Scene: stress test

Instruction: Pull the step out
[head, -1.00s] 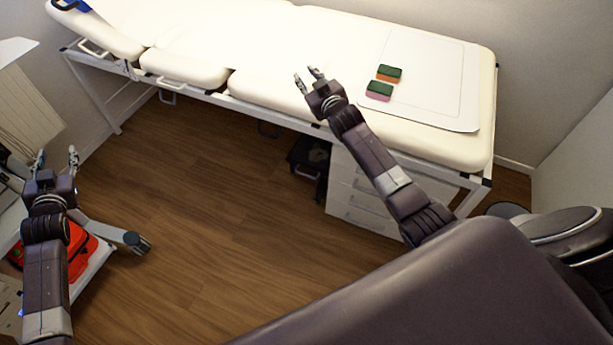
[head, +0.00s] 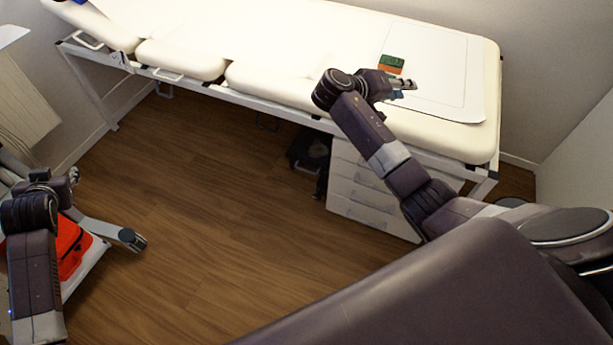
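A dark, box-like object (head: 308,150) stands on the floor under the couch, left of the white drawer unit. It may be the step, but it is too dark and partly covered to be sure. My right gripper (head: 404,90) is over the right part of the couch, far above that object, pointing right. Its fingers look apart and nothing shows between them. My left gripper (head: 74,176) is at the far left beside the wheeled stand, away from the couch. Its fingers are seen nearly side-on, so their opening is unclear.
The cream couch (head: 270,85) runs across the back on a white frame. A green-and-orange sponge (head: 391,64) lies on its white sheet (head: 455,65). The drawer unit (head: 365,195) is below. A red bag (head: 72,245) is on the stand (head: 112,232). The wooden floor (head: 200,210) is clear.

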